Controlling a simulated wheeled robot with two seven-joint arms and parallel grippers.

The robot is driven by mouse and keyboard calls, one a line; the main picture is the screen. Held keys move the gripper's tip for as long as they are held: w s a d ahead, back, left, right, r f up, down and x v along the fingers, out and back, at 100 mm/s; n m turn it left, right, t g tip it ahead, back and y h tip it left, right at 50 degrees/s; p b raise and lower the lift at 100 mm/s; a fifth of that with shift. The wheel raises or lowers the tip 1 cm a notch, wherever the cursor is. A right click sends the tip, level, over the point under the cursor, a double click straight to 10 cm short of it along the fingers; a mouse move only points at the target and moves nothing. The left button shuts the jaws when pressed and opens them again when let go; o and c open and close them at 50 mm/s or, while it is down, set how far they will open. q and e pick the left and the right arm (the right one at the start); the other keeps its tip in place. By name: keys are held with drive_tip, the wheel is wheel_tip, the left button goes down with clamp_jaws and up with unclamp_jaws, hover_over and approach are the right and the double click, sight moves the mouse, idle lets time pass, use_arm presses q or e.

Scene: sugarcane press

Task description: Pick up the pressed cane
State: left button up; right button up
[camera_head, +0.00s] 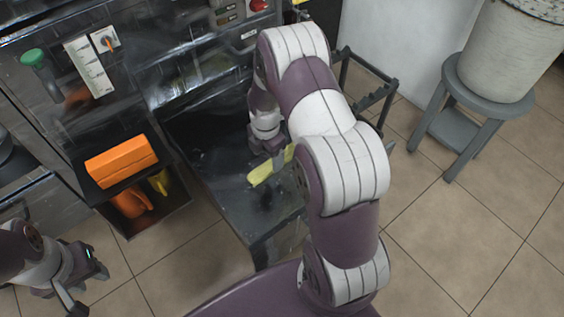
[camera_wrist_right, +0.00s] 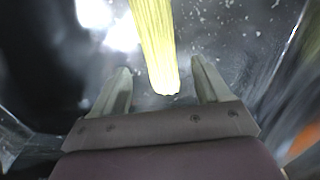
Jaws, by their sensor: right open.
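The pressed cane (camera_head: 268,168) is a flat yellow-green strip on the dark metal tray (camera_head: 225,185) in front of the press. My right arm reaches over it and hides part of it in the head view. In the right wrist view the cane (camera_wrist_right: 155,45) runs down from the top edge, and its near end lies between the two fingers of my right gripper (camera_wrist_right: 160,92). That gripper is open, with gaps on both sides of the cane. My left gripper (camera_head: 84,281) is at the lower left, away from the cane, with its fingers apart and nothing seen between them.
The press (camera_head: 165,70) stands behind the tray. An orange box (camera_head: 121,161) sits on a shelf at left, with orange and yellow items below. A dark rack (camera_head: 375,95) stands right of the arm. A grey stool (camera_head: 470,100) bears a pale bucket (camera_head: 505,50). Floor at right is clear.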

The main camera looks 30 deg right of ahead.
sight(268, 166)
wheel_tip(268, 166, down, 4)
drive_tip(key=shift+b, duration=1.05)
use_arm(q)
wheel_tip(268, 166, down, 3)
use_arm(e)
drive_tip(key=shift+r, duration=0.15)
drive_tip(key=c, duration=1.2)
drive_tip(key=shift+c, duration=0.2)
